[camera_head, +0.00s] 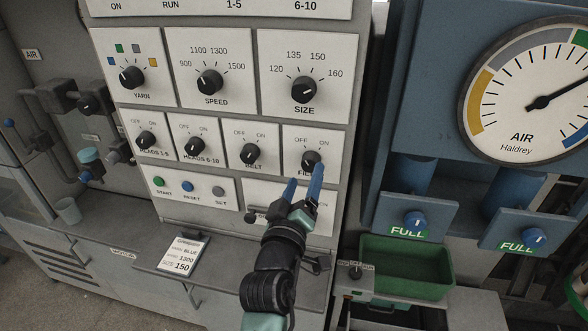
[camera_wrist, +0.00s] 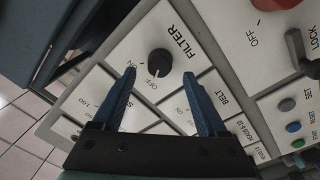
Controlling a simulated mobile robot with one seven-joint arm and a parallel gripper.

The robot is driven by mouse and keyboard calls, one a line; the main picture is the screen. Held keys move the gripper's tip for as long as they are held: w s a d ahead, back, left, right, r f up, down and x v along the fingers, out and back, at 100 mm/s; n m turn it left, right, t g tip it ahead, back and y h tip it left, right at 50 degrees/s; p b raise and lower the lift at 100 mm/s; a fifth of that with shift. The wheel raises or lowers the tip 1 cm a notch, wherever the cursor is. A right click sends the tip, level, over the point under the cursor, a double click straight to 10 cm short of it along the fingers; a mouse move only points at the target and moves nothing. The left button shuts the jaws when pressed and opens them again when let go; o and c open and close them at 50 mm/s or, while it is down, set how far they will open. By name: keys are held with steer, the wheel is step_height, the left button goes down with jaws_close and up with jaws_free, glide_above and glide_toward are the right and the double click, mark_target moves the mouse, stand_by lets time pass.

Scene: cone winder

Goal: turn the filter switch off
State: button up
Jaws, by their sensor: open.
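The filter switch (camera_head: 311,160) is a black round knob on a white plate, at the right end of the lower knob row on the panel. OFF is printed at its upper left and ON at its upper right. I cannot tell clearly which way its pointer is turned. In the wrist view the knob (camera_wrist: 160,62) shows upside down with FILTER beside it. My gripper (camera_head: 304,176) is open, its blue fingers pointing at the filter plate. In the wrist view my gripper (camera_wrist: 160,74) has its fingertips on either side of the knob, with gaps, not visibly touching it.
The belt knob (camera_head: 252,153) is just left of the filter switch, and the size knob (camera_head: 304,90) is above it. Small buttons (camera_head: 190,187) and a lever sit below. A green bin (camera_head: 405,270) and an air gauge (camera_head: 530,95) are to the right.

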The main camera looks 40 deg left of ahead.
steer(key=b+v, duration=0.1)
steer(key=v, duration=0.8)
steer(key=shift+b, duration=0.35)
